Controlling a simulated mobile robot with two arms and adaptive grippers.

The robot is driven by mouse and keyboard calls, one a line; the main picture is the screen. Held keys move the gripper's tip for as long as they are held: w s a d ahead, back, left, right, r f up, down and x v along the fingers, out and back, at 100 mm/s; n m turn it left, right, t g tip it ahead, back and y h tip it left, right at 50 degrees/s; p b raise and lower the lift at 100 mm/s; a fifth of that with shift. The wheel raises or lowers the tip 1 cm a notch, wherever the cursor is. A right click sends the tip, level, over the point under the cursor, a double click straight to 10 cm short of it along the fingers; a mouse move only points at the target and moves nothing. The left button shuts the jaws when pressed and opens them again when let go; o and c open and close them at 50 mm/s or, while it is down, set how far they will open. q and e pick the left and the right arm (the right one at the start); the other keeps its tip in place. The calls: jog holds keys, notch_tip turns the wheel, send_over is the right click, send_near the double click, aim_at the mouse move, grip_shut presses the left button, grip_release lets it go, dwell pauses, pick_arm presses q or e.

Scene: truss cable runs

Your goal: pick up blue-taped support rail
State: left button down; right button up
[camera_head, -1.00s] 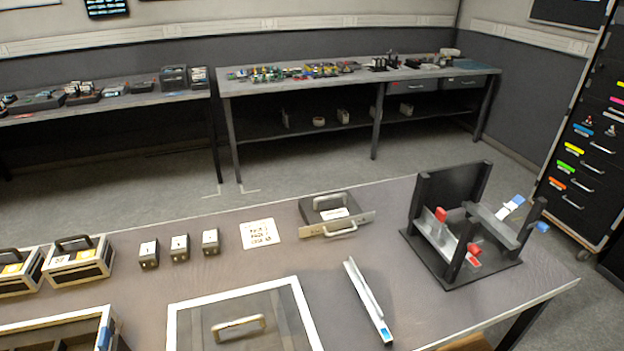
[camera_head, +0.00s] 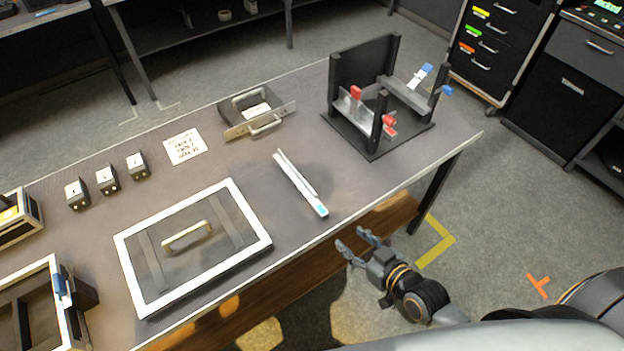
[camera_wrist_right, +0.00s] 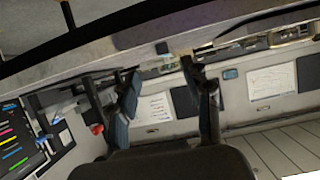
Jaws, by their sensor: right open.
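The support rail (camera_head: 299,181) is a thin pale metal channel with a blue tape patch at its near end. It lies alone on the grey table (camera_head: 225,160), its near end close to the table's front edge. My right gripper (camera_head: 354,244) is open and empty, beyond the front edge, below and to the right of the rail's taped end, apart from it. Its two fingers also show spread in the right wrist view (camera_wrist_right: 168,92), with nothing between them. I cannot make out the rail in that view. My left gripper is not in view.
A black fixture (camera_head: 372,139) with red and blue taped parts stands right of the rail. A framed panel with a handle (camera_head: 190,240) lies to its left. A grey handled unit (camera_head: 257,112) sits behind. The table around the rail is clear.

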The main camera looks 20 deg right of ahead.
notch_tip(320, 180, up, 2)
send_near(321, 209)
jog(key=shift+t, duration=0.3)
jog(key=x, duration=0.5)
jog(key=shift+f+p, duration=0.15)
jog(key=shift+p, duration=0.2)
jog(key=x, duration=0.4)
jog(key=shift+f, duration=0.15)
grip_shut()
